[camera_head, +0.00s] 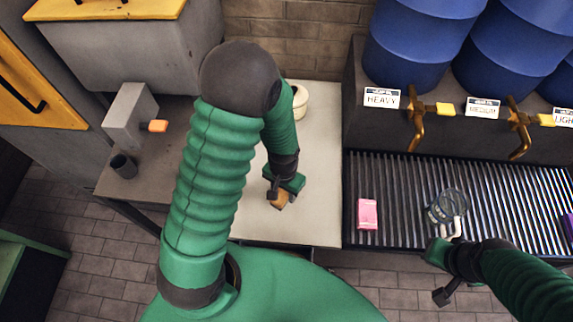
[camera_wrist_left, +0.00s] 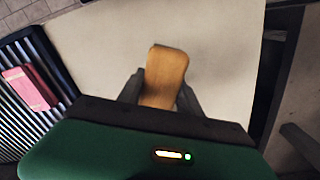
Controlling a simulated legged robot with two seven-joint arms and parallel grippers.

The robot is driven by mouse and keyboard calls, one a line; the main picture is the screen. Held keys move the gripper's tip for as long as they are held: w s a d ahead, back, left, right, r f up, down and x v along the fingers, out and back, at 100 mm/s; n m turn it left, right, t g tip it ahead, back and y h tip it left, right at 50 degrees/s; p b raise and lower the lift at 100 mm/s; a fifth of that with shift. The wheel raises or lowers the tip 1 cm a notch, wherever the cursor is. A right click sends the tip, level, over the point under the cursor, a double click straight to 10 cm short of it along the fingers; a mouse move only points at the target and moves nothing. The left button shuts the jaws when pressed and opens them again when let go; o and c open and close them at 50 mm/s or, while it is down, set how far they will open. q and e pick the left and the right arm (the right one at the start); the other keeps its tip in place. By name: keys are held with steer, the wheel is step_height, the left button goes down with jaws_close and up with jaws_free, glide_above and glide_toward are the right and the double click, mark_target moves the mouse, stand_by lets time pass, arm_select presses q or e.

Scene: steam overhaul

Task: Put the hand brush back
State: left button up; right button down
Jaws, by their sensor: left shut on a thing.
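The hand brush (camera_head: 279,201) shows as a tan wooden piece below my left gripper (camera_head: 283,190), over the pale worktop (camera_head: 315,160). In the left wrist view the wooden piece (camera_wrist_left: 165,72) stands between the two dark fingers of the left gripper (camera_wrist_left: 160,93), which is shut on it. The brush's bristles do not show, and I cannot tell whether it touches the worktop. My right gripper (camera_head: 441,272) is at the lower right, in front of the slatted rack's edge. Its fingers are not clear enough to judge.
A cream pot (camera_head: 299,101) stands at the back of the pale worktop. A pink block (camera_head: 367,213) and a round glass vessel (camera_head: 447,207) are on the slatted rack (camera_head: 400,180). Blue barrels (camera_head: 420,40) with brass taps stand behind it. A dark cup (camera_head: 123,166) is at left.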

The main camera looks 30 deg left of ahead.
arm_select(q)
steer(key=shift+w+a+n, duration=0.15)
steer(key=shift+w+n, duration=0.05)
steer(key=shift+n, duration=0.2)
steer(key=shift+w+a+r, duration=0.1)
steer(key=shift+w, duration=0.15)
steer(key=w+a, duration=0.2)
steer(key=w, duration=0.2)
steer(key=w+a+f, duration=0.1)
steer(key=w+a, duration=0.2)
steer(key=w, duration=0.2)
steer(key=w+a+p, duration=0.1)
steer(key=w+a, duration=0.2)
steer(key=w, duration=0.1)
steer(key=shift+w+f, duration=0.15)
steer(key=shift+f, duration=0.15)
step_height(320, 180, down, 3)
steer(key=shift+d+f, duration=0.1)
steer(key=shift+d, duration=0.05)
steer(key=shift+f, duration=0.1)
arm_select(e)
steer(key=shift+d+r, duration=0.1)
steer(key=shift+r, duration=0.1)
arm_select(q)
steer(key=o, duration=1.2)
